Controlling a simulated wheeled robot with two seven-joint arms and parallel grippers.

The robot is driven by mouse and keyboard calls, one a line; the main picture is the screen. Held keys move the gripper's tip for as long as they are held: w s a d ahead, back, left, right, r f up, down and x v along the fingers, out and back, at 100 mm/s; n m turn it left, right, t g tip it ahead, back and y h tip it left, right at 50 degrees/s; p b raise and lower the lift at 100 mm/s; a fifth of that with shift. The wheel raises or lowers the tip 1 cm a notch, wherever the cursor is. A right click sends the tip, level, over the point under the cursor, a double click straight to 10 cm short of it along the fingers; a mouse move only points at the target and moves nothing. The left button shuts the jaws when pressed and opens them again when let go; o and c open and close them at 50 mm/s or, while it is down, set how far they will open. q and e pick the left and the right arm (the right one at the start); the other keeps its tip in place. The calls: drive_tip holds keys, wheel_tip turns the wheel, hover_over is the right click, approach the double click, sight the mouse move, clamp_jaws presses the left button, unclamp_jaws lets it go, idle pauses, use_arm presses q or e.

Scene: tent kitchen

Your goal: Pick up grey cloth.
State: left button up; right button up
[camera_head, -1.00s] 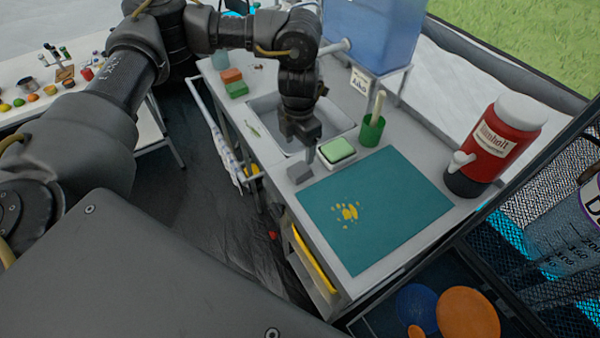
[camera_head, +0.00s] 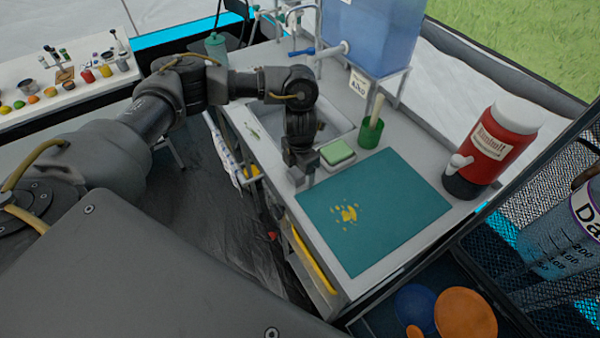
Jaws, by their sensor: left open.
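My left gripper (camera_head: 304,181) is open, pointing down at the counter by the upper left corner of the teal mat (camera_head: 390,205). A small grey patch, likely the grey cloth (camera_head: 294,175), shows at the gripper's left side on the counter. Most of it is hidden behind the gripper, and I cannot tell whether the fingers touch it. My right gripper is not in view.
A green sponge in a dish (camera_head: 337,152) lies just right of the gripper. A green cup (camera_head: 370,132), a sink (camera_head: 325,112) and a red drink jug (camera_head: 492,148) stand around. Yellow bits (camera_head: 346,213) lie on the mat.

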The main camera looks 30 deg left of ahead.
use_arm(q)
drive_tip(key=c, duration=1.1)
drive_tip(key=shift+o, duration=0.2)
drive_tip(key=shift+r, duration=0.5)
wheel_tip(320, 180, up, 2)
drive_tip(key=shift+r+b, duration=0.25)
drive_tip(key=shift+b, duration=0.15)
drive_tip(key=s+d+r+b, duration=0.1)
drive_tip(key=s+d+r, duration=0.2)
drive_tip(key=s, duration=0.3)
drive_tip(key=s+d+r+b, duration=0.1)
drive_tip(key=s+d+r, duration=0.3)
drive_tip(key=s+r, duration=0.2)
drive_tip(key=shift+r, duration=0.2)
drive_tip(key=shift+s, duration=0.1)
